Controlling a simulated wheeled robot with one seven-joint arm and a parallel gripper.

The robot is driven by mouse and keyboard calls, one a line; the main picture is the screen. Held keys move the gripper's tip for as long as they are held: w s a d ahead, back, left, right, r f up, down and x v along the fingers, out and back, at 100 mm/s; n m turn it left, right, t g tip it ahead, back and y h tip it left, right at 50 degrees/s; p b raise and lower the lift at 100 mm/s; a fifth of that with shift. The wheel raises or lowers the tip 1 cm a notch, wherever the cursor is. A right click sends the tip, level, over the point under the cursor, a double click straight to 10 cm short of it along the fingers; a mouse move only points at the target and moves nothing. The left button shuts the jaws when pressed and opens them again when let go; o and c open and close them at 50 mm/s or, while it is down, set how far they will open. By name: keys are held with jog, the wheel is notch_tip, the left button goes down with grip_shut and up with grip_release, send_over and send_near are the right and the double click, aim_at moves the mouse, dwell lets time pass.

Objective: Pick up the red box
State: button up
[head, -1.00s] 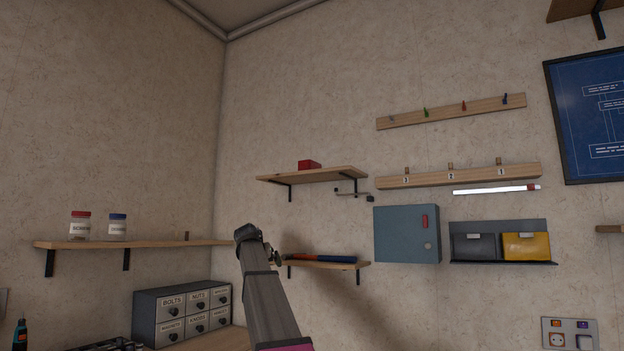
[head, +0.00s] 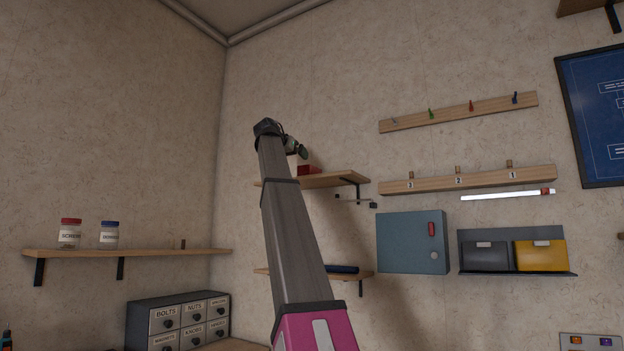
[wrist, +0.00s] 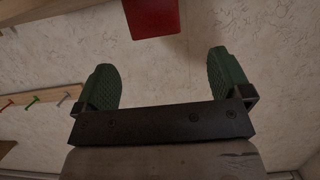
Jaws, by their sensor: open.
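The red box (head: 309,171) sits on the upper small wooden shelf (head: 332,181) on the back wall. My arm partly hides the left part of that shelf in the head view. In the wrist view the red box (wrist: 152,15) shows at the top edge, beyond the fingertips and roughly between them. My gripper (wrist: 172,68) has its two green fingers spread wide with nothing between them. In the head view my gripper (head: 297,148) is small, just up and left of the box. I cannot tell its exact distance from the box.
A lower shelf (head: 357,273) with a dark blue object is below. Peg rails (head: 470,179), a blue-grey cabinet (head: 408,242) and a left shelf (head: 90,252) with two jars line the walls.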

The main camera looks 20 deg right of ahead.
aim_at(308, 167)
jog(key=x, duration=0.5)
jog(key=shift+d, duration=0.1)
jog(key=shift+r+x, duration=0.15)
jog(key=shift+x, duration=1.2)
jog(key=shift+r+x, duration=0.15)
jog(key=shift+x, duration=1.2)
jog(key=shift+s+d, duration=0.1)
jog(key=shift+d, duration=0.05)
jog(key=c, duration=1)
